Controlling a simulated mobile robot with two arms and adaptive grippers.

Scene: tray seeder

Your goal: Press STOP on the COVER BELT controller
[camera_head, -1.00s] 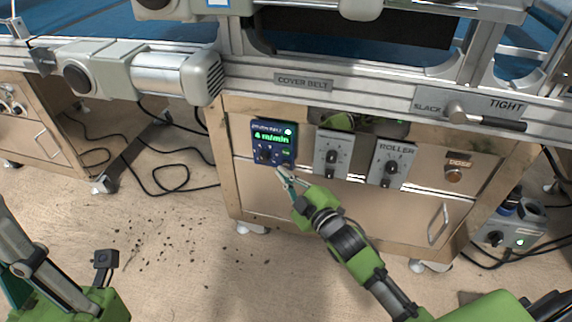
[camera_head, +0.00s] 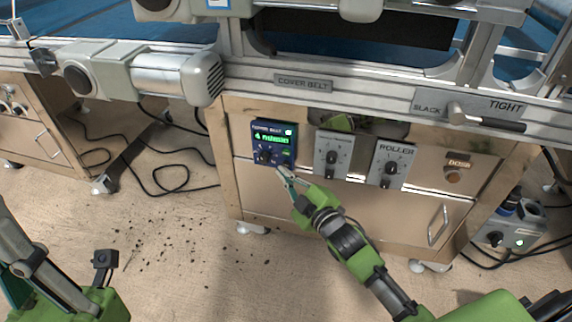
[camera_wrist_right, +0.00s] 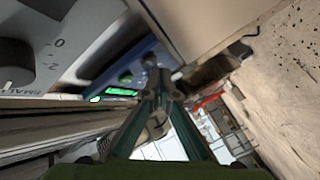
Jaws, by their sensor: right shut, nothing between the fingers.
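The COVER BELT controller (camera_head: 273,144) is a blue box on the cabinet front in the head view, with a lit green "4 m/min" display and a dark knob. The STOP button is not readable. My left gripper (camera_head: 105,258) shows partly at lower left; its jaw state is unclear.
Right of the controller are a grey knob panel (camera_head: 333,155), the ROLLER panel (camera_head: 391,163) and a DOSE button (camera_head: 454,171). A SLACK/TIGHT lever (camera_head: 480,118) is above. Cables (camera_head: 165,180) lie on the floor at left.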

